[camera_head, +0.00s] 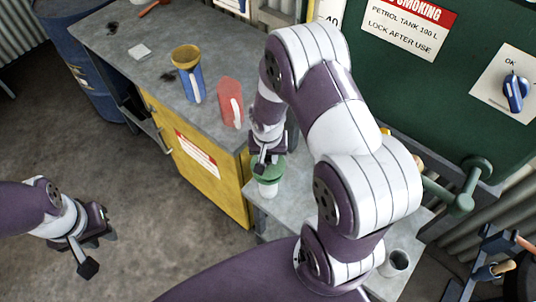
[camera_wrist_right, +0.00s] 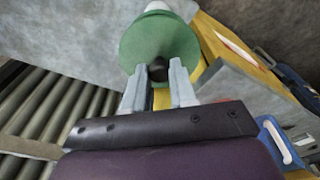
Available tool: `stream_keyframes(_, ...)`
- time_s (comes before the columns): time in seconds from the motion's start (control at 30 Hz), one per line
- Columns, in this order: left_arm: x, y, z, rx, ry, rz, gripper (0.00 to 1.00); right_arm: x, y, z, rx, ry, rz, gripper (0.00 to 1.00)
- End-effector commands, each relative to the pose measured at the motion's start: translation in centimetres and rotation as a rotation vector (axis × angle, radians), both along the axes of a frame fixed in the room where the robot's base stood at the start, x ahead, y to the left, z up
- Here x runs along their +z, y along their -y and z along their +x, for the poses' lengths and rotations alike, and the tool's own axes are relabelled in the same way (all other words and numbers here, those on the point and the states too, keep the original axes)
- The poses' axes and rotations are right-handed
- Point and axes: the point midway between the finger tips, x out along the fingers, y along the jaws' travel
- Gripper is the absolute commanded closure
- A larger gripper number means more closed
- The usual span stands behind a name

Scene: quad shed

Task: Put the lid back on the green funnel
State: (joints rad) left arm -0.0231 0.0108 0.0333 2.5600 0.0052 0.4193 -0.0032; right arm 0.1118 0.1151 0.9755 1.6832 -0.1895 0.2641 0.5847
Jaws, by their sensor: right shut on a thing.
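A green round lid (camera_head: 269,170) with a dark knob is in my right gripper (camera_head: 261,163), at the near end of the bench. In the right wrist view, the gripper (camera_wrist_right: 158,88) is shut on the dark knob, and the green disc (camera_wrist_right: 150,45) fills the space past the fingertips. A white part shows below the green in the head view and past its edge in the wrist view. I cannot tell where the lid ends and a green funnel begins, or whether they touch. My left gripper (camera_head: 98,252) is open and empty over the floor.
A yellow funnel (camera_head: 186,56) sits on a blue container (camera_head: 196,88), with a red container (camera_head: 229,103) beside it on the grey bench (camera_head: 150,62). A grey cup (camera_head: 395,263) stands on the lower grey surface. The green tank (camera_head: 430,95) borders the right side.

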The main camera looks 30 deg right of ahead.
Motion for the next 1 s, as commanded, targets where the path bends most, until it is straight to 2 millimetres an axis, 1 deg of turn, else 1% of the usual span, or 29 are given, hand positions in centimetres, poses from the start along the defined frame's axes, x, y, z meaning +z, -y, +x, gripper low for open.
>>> stream_keyframes(0.13, -0.32, 0.0, 0.0, 0.0, 0.0, 0.0, 0.69, -0.34, 0.0, -0.01, 0.0, -0.001, 0.0, 1.0)
stream_keyframes(0.9, -0.36, 0.0, -0.01, 0.0, 0.0, 0.0, 0.69, -0.32, 0.0, 0.01, 0.0, 0.0, 0.0, 1.0)
stream_keyframes(0.93, -0.36, 0.0, -0.01, 0.0, 0.0, 0.0, 0.69, -0.32, 0.0, 0.01, 0.0, 0.0, 0.0, 0.68)
stream_keyframes(0.97, -0.36, 0.0, 0.0, 0.0, 0.0, 0.0, 0.69, -0.32, 0.0, 0.01, 0.0, 0.0, 0.0, 0.58)
stream_keyframes(1.0, -0.36, 0.0, -0.01, 0.0, 0.0, 0.0, 0.69, -0.32, 0.0, 0.01, 0.0, 0.0, 0.0, 0.45)
